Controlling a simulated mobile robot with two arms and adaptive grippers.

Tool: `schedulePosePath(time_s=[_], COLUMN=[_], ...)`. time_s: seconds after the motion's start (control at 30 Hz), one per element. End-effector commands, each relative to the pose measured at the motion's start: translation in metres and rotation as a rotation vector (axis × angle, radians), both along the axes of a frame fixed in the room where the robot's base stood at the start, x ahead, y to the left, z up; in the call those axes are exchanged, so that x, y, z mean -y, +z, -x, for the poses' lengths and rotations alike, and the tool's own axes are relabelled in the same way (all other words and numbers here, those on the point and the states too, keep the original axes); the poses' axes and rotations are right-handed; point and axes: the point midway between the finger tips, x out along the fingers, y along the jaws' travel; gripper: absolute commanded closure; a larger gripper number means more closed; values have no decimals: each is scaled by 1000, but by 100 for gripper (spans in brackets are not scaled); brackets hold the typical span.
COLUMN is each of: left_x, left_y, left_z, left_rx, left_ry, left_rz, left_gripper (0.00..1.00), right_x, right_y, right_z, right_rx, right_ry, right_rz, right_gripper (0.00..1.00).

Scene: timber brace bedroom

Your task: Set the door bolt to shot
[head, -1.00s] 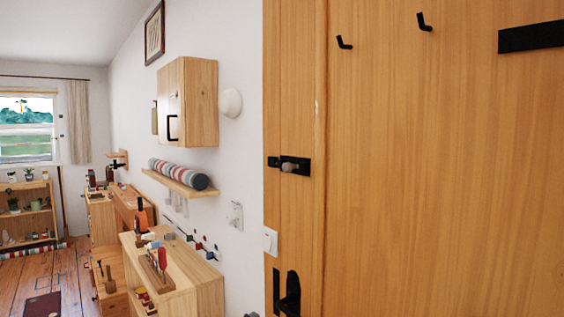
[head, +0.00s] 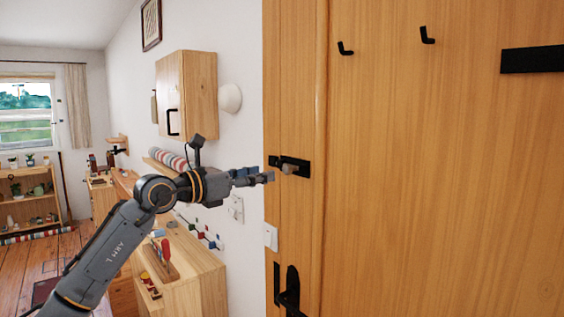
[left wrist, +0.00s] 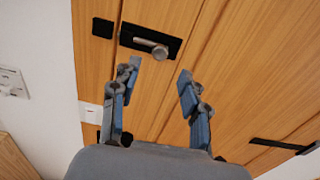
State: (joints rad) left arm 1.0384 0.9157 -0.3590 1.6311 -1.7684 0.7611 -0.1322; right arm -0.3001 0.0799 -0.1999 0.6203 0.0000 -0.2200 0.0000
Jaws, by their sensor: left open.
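The door bolt (head: 296,161) is a black plate with a grey metal knob on the wooden door (head: 430,200). In the left wrist view the bolt plate (left wrist: 128,35) has its round-ended knob (left wrist: 150,46) sticking out. A separate black keeper (left wrist: 102,27) sits to its left, with bare wood in the gap and no bar seen across it. My left gripper (head: 268,177) is just left of the bolt in the head view. In the left wrist view its blue fingers (left wrist: 160,69) are apart and empty, just below the knob. My right gripper is not in view.
Below the bolt are a white switch (head: 271,236) and a black door handle (head: 291,290). Black hooks (head: 428,35) stick out higher on the door. A wall cabinet (head: 186,93), a shelf with a striped roll, and a wooden cabinet (head: 195,275) line the wall at left.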

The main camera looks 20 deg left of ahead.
Motion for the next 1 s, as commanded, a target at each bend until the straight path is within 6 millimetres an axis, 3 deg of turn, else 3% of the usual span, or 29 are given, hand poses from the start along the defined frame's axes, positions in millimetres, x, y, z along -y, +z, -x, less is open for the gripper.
schedulePosePath(time_s=[0.03,0.33,0.8,1.0], left_x=[7,30,35,35], left_y=[6,3,0,0], left_z=[-11,-56,-68,-68], left_rx=[0,-1,0,0], left_ry=[-3,-1,1,1], left_rz=[6,5,2,2], left_gripper=[55,55,55,95], right_x=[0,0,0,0], right_y=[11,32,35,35], right_z=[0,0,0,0], right_rx=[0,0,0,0], right_ry=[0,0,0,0], right_rz=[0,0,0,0], right_gripper=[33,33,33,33])
